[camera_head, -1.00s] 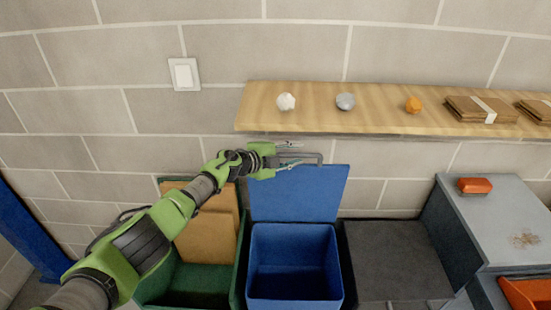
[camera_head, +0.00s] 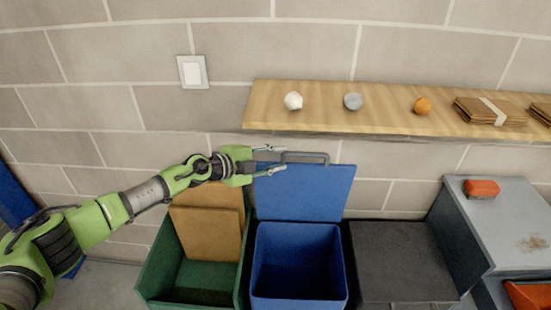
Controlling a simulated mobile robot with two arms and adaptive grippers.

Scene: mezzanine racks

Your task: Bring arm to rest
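My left arm comes in from the left, and its green gripper (camera_head: 270,160) is at the raised blue lid (camera_head: 305,192), just left of the lid's grey handle (camera_head: 305,157). The two fingers are spread apart with nothing seen between them. I cannot tell whether a fingertip touches the lid. The blue bin (camera_head: 297,262) below stands open, its lid leaning up against the wall. My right gripper is not in view.
A green bin (camera_head: 160,270) holding brown cardboard stands left of the blue bin, a dark lidded bin (camera_head: 405,262) right of it. A wooden shelf (camera_head: 380,125) above carries crumpled balls and folded cardboard. A grey cabinet (camera_head: 505,220) with an orange object stands at right.

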